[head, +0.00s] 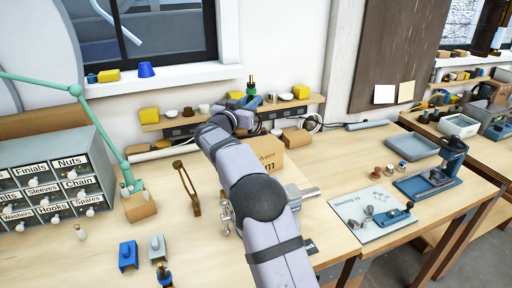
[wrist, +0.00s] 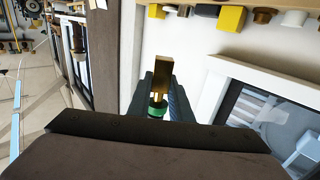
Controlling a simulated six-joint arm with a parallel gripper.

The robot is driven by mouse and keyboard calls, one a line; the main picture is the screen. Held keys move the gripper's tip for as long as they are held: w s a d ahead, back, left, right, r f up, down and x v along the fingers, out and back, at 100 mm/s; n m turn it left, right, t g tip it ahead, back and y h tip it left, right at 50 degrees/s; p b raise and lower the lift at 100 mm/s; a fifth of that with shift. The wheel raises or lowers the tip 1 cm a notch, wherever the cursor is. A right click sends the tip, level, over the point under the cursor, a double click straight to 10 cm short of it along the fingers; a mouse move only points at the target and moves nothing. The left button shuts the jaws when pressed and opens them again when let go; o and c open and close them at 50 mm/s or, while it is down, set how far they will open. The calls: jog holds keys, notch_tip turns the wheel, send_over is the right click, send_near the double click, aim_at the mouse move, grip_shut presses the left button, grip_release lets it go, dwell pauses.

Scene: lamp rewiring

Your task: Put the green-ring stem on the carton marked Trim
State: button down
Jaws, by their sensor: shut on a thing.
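The green-ring stem (head: 251,83) stands roughly upright in my gripper (head: 250,97), raised in front of the wall near the back shelf. In the wrist view my gripper (wrist: 160,100) is shut on it, with the green ring (wrist: 157,109) between the fingers and a brass end (wrist: 160,70) sticking out beyond them. A brown carton (head: 270,157) stands on the bench behind my arm. My arm hides part of its lettering; a final "m" shows, so I cannot read the whole word. The stem is above and apart from this carton.
A labelled drawer cabinet (head: 45,180) and a green lamp arm (head: 95,115) stand at left. A brass bracket (head: 187,187) stands left of my arm. A shelf (head: 170,122) with small parts runs behind.

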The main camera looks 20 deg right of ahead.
notch_tip(320, 180, down, 4)
jog(key=shift+a+r, duration=0.1)
jog(key=shift+f+p, duration=1)
jog(key=shift+f, duration=4.5)
jog(key=shift+f, duration=0.15)
jog(key=c, duration=1.8)
grip_release()
jog(key=shift+f, duration=0.1)
jog(key=shift+c, duration=0.2)
jog(key=shift+o, duration=1.1)
jog(key=shift+s, duration=0.1)
